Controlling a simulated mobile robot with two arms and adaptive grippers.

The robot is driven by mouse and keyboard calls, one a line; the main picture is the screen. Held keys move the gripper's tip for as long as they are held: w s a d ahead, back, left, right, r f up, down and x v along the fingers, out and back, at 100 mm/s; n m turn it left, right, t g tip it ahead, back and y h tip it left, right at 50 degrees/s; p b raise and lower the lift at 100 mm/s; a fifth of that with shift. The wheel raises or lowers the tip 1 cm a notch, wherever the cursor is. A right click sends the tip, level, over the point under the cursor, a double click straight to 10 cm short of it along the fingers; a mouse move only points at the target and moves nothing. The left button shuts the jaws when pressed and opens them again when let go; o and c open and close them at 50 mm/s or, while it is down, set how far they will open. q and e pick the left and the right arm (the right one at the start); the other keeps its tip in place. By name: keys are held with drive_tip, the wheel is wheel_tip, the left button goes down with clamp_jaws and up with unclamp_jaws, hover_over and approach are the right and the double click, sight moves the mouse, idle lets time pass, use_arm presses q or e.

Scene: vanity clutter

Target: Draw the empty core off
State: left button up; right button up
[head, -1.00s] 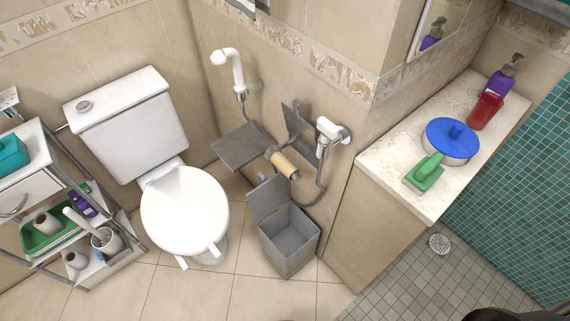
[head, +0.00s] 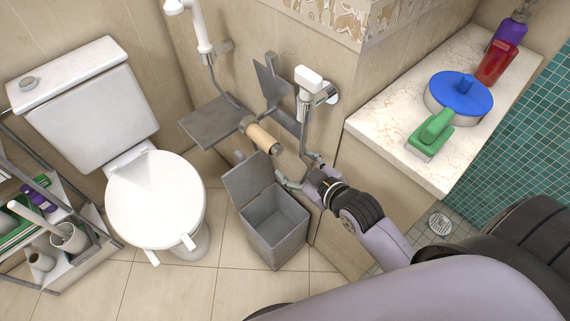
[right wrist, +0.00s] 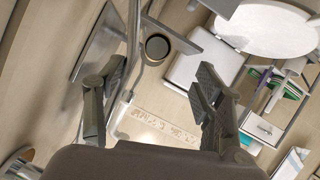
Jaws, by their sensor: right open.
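The empty core (head: 262,139), a bare tan cardboard tube, sits on the grey wall holder (head: 210,123) between the toilet and the counter. My right gripper (head: 301,172) is open and empty, just right of and below the core's free end, apart from it. In the right wrist view the core shows end-on as a dark round opening with a tan rim (right wrist: 157,47). It lies ahead of and between my open fingers (right wrist: 162,76), not touching them. The holder's bar behind the core is partly hidden. My left gripper is not in view.
A grey bin (head: 275,225) with its lid up stands open and empty below the core. A white bidet sprayer (head: 310,82) hangs on the wall close right. The toilet (head: 155,200) is left. The counter (head: 385,118) holds a blue-lidded pot, green brush and bottles.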

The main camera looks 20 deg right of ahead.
sight(260, 136)
drive_tip(key=r+x, duration=0.1)
drive_tip(key=x, duration=0.4)
drive_tip(key=r+x, duration=0.1)
drive_tip(key=x, duration=0.5)
drive_tip(key=w+a+r+b+x, duration=0.1)
drive_tip(key=x, duration=0.4)
drive_tip(key=shift+w+a+f, duration=0.15)
drive_tip(key=shift+w+f, duration=0.05)
drive_tip(key=shift+w, duration=0.2)
